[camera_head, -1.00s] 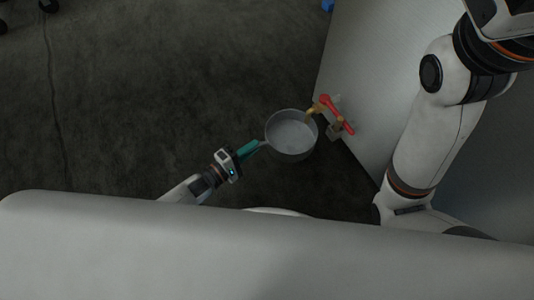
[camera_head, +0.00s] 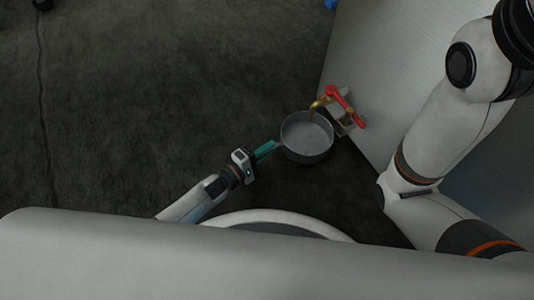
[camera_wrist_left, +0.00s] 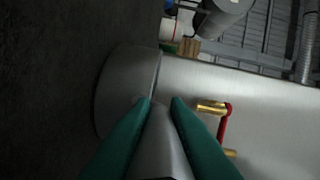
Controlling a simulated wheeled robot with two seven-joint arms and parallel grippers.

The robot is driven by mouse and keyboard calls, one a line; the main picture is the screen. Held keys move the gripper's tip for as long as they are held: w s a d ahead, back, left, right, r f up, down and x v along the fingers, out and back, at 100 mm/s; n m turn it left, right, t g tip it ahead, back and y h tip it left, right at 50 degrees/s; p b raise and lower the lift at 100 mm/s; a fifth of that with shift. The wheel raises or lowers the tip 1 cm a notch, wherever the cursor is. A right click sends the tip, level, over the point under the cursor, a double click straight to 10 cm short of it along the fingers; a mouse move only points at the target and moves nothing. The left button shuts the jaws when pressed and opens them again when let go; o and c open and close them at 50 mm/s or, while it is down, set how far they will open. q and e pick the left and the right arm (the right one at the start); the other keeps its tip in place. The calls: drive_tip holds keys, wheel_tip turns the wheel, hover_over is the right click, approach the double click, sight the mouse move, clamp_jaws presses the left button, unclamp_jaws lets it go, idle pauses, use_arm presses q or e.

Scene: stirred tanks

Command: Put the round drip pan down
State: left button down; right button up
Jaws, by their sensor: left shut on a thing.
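The round drip pan (camera_head: 306,139) is a grey metal dish with a short handle, seen from above in the head view below the tap's brass spout. It looks empty and roughly level. I cannot tell whether its bottom touches the floor. My left gripper (camera_head: 267,150), with teal fingers, is shut on the pan's handle. In the left wrist view the teal fingers (camera_wrist_left: 158,125) close on the grey handle, and the pan's curved wall (camera_wrist_left: 122,85) shows beyond them. My right gripper is outside the views; only parts of my right arm show.
The brass tap with a red lever (camera_head: 347,106) juts from the pale tank wall (camera_head: 375,60) just beside the pan. The dark floor (camera_head: 180,90) to the left is clear. In the left wrist view, pipes and a rail (camera_wrist_left: 265,55) stand in the background.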

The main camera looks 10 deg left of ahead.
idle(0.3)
use_arm(q)
drive_tip(key=c, duration=1.8)
unclamp_jaws()
drive_tip(key=shift+f, duration=0.15)
drive_tip(key=o, duration=0.4)
